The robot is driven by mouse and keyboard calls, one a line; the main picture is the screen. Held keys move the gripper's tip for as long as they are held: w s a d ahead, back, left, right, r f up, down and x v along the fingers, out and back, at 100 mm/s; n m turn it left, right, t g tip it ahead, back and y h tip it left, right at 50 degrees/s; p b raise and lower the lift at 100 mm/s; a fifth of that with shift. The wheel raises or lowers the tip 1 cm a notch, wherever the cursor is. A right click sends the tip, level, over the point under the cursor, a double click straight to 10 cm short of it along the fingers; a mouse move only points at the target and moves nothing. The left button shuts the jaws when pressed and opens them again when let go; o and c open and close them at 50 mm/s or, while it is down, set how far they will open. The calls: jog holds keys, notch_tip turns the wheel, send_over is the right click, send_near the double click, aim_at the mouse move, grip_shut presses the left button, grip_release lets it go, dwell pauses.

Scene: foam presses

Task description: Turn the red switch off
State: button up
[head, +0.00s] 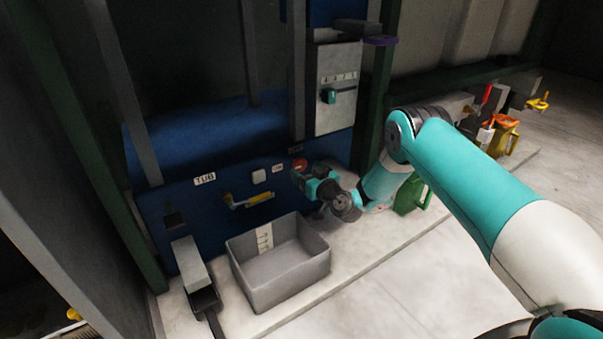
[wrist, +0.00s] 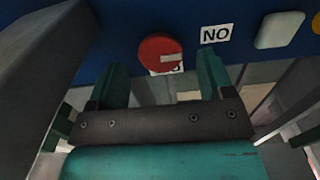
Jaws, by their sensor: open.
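The red round switch (wrist: 158,50) is on the blue panel in the wrist view, with a pale bar on its face that extends toward its right side. It also shows in the head view (head: 299,165), just above my gripper. My gripper (wrist: 162,72) is open, one teal finger on each side below the switch in the wrist view. The fingers look close to the panel; I cannot tell whether they touch the switch. In the head view my gripper (head: 304,182) is at the panel, partly hidden by my wrist. The switch's lower edge is partly hidden.
A white label (wrist: 216,34) reading NO in the wrist view and a pale square button (wrist: 280,30) sit beside the switch. A yellow handle (head: 250,200), a grey bin (head: 240,272) and a grey lever box (head: 338,90) are nearby. A green jug (head: 412,197) stands right.

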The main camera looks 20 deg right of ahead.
aim_at(301, 167)
jog(key=shift+b+x, duration=0.35)
jog(key=shift+x, duration=0.65)
jog(key=shift+w+a, duration=0.15)
jog(key=shift+w, duration=0.35)
jog(key=c, duration=0.9)
